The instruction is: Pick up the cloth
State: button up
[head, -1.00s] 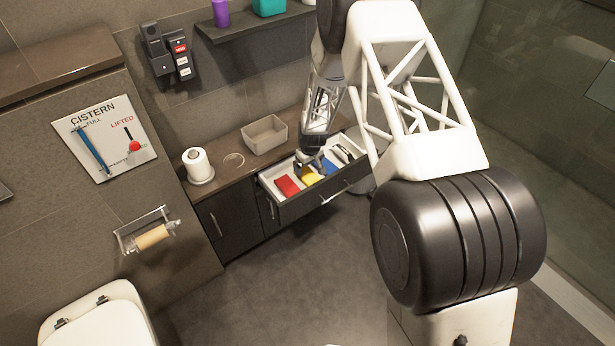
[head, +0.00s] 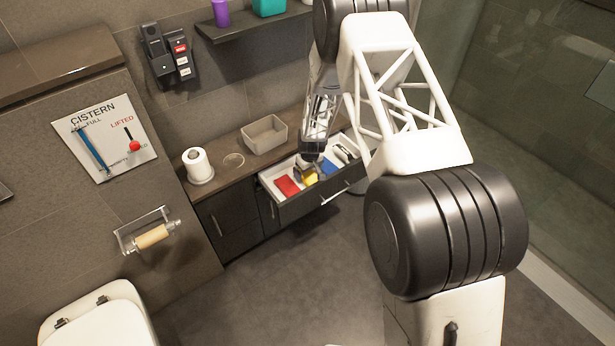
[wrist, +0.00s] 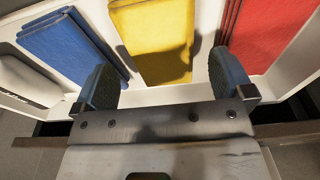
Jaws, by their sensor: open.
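Folded cloths lie side by side in an open white-lined drawer (head: 318,190). In the head view a red cloth (head: 288,186) is at the left, a yellow cloth (head: 310,179) in the middle and a blue cloth (head: 329,167) to the right. In the wrist view the blue cloth (wrist: 72,47) is left, the yellow cloth (wrist: 153,40) central and the red cloth (wrist: 262,35) right. My gripper (wrist: 160,80) is open, its fingers on either side of the yellow cloth's near end. The head view shows my gripper (head: 306,165) low over the drawer. Contact cannot be told.
A grey open bin (head: 264,135) and a toilet roll (head: 197,166) stand on the counter behind the drawer. The drawer walls bound the cloths closely. A shelf (head: 255,27) hangs above.

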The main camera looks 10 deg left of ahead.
aim_at(308, 174)
jog(key=shift+a+f, duration=0.1)
jog(key=shift+f, duration=0.95)
jog(key=shift+c, duration=0.5)
jog(key=c, duration=1)
jog(key=shift+r, duration=0.1)
jog(key=shift+r, duration=4.9)
